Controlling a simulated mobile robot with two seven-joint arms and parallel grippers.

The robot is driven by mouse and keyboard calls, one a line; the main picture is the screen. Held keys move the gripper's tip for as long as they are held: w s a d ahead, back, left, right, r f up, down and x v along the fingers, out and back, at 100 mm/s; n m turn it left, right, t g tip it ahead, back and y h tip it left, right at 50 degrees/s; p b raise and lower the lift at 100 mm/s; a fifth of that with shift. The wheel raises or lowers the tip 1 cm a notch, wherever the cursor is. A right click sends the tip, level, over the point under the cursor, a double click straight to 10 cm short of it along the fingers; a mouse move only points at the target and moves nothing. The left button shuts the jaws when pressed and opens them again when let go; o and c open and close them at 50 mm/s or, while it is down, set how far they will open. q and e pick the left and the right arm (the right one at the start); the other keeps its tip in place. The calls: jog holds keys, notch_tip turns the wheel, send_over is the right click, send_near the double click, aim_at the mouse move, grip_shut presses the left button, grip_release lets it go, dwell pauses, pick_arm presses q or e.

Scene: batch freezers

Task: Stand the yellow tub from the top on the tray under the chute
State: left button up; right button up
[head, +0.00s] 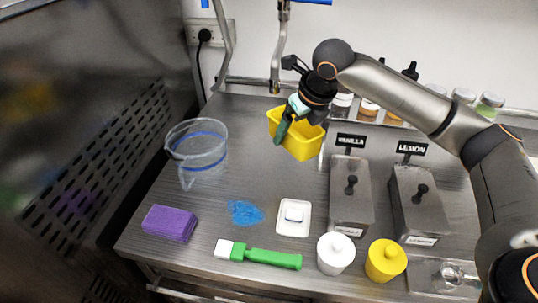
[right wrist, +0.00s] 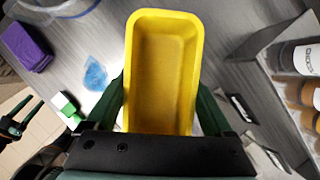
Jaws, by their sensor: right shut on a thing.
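The yellow tub (head: 300,141) is an open, rectangular tub held above the back of the steel counter. My right gripper (head: 294,121) is shut on it. In the right wrist view the tub (right wrist: 163,70) looks empty, with one green finger along each long side. Its underside is hidden, and it looks clear of the counter. A dark gripper with green parts (right wrist: 20,125), seemingly my left one, shows at the left edge of the right wrist view; its opening is unclear. I cannot make out the chute or the tray under it with certainty.
A clear jug (head: 197,150), purple sponge (head: 170,223), blue spill (head: 245,212), green brush (head: 265,257) and small white dish (head: 281,225) lie on the counter. Vanilla (head: 350,205) and lemon (head: 417,212) steel boxes, a white pot (head: 335,257) and a yellow pot (head: 385,264) stand right.

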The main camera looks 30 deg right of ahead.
jog(key=f, duration=1.1)
jog(key=shift+s+f+b, duration=0.15)
jog(key=shift+s+b, duration=0.1)
jog(key=shift+b, duration=0.05)
jog(key=w, duration=0.2)
jog(key=w+f, duration=0.1)
jog(key=shift+w+a, duration=0.1)
jog(key=shift+a, duration=0.15)
jog(key=shift+c, duration=0.7)
jog(key=shift+w+a+p, duration=0.15)
jog(key=shift+w+a, duration=0.05)
jog(key=shift+w, duration=0.95)
jog(key=shift+w+a+p, duration=0.15)
jog(key=shift+w, duration=1)
jog(key=shift+w+f, duration=0.2)
jog(key=shift+f, duration=0.4)
jog(key=o, duration=1.2)
jog(key=shift+o, duration=0.2)
